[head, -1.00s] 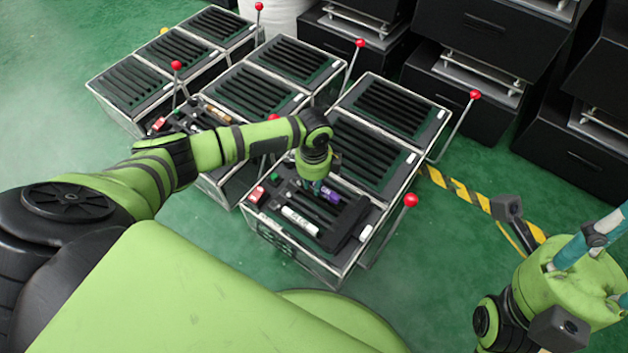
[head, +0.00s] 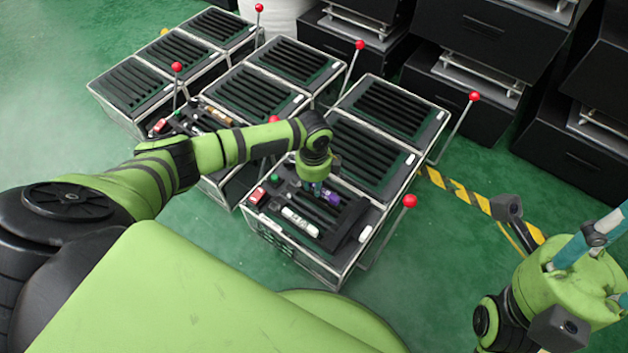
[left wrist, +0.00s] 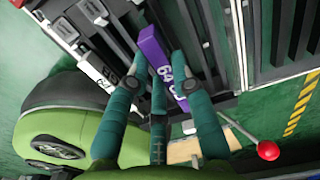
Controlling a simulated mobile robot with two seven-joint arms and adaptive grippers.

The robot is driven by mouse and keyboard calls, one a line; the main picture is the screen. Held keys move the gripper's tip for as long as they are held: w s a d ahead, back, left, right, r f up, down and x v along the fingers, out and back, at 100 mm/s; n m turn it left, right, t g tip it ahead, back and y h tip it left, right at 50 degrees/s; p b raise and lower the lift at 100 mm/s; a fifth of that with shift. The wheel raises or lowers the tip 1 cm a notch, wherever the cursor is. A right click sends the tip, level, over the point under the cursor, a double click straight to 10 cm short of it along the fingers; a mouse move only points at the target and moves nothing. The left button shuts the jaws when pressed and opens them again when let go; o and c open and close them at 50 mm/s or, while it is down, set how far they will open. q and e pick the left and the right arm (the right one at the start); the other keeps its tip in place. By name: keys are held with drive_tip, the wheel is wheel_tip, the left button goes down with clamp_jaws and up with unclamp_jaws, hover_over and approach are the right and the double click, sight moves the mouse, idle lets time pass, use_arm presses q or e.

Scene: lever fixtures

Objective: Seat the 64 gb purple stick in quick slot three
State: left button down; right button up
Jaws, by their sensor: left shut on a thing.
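The purple stick (head: 332,198), marked 64 in white, is in my left gripper (head: 318,188) over the front black panel. It also shows in the left wrist view (left wrist: 152,54), with the teal fingers (left wrist: 165,85) of my left gripper shut around it. The finger contact is partly hidden in the head view. A white stick (head: 300,222) lies in the panel beside it; in the left wrist view the white stick (left wrist: 97,75) also carries dark figures. I cannot tell which slot is number three. My right gripper (head: 590,240) is raised at the right edge, partly cut off.
The front unit holds a red switch (head: 257,195), a green button (head: 276,177) and dark slots. A red-knobbed lever (head: 410,201) stands at its right side. More slotted units and levers stand behind. Green floor (head: 440,270) is clear at front right.

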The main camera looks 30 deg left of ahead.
use_arm(q)
drive_tip(key=shift+f+b, duration=0.75)
drive_tip(key=shift+f, duration=0.85)
drive_tip(key=c, duration=1)
unclamp_jaws()
wheel_tip(320, 180, up, 12)
drive_tip(key=shift+s+r, duration=0.1)
drive_tip(key=shift+d, duration=0.1)
